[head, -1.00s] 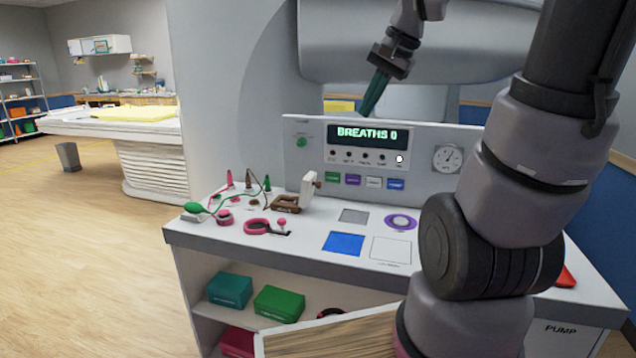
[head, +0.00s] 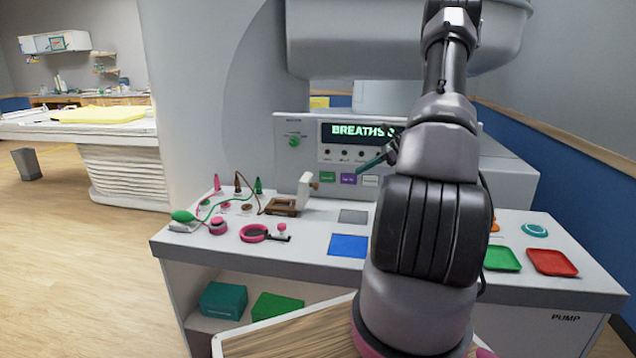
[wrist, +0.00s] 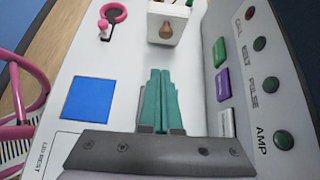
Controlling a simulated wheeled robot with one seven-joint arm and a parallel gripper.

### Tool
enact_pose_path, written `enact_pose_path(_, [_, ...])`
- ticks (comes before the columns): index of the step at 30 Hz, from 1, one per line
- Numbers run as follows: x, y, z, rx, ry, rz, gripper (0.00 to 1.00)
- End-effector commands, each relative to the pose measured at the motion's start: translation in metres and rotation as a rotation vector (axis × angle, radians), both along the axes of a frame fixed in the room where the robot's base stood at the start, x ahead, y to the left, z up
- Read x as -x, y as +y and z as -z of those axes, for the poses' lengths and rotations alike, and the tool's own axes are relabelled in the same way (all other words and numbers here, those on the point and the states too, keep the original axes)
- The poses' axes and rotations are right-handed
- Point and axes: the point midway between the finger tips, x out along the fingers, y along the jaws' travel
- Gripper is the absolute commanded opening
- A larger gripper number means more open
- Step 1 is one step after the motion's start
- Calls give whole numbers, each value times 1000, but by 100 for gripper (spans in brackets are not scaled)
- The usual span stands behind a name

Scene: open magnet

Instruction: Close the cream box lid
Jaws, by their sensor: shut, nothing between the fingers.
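The cream lid (head: 304,190) stands upright and open at the right side of a low brown base (head: 281,207) on the white counter. A small brown knob sticks out from the lid's right face. In the wrist view the lid (wrist: 182,26) is at the top, its knob facing my gripper. My gripper (wrist: 160,72) has green fingers shut together with nothing between them, and a gap lies between their tips and the knob. In the head view my gripper (head: 366,168) is right of the lid, in front of the panel, partly hidden by my arm.
A control panel (head: 300,160) with buttons rises behind the counter, close to the fingers in the wrist view. A blue square (head: 348,245) lies flat on the counter. A pink ring (head: 254,233) and a green bulb (head: 183,216) are left. Green (head: 501,258) and red (head: 552,262) trays are right.

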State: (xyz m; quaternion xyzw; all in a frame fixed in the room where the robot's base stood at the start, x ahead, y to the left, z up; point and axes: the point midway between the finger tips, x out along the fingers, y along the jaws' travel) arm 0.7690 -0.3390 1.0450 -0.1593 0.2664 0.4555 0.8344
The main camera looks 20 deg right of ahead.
Motion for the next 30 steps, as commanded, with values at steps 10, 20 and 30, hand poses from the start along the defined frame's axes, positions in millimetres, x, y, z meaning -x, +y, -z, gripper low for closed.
enact_pose_path(10, [-13,11,27,-34,10,29,0])
enact_pose_path(20, [-45,58,67,-32,10,28,0])
enact_pose_path(30, [-67,90,62,-29,9,30,0])
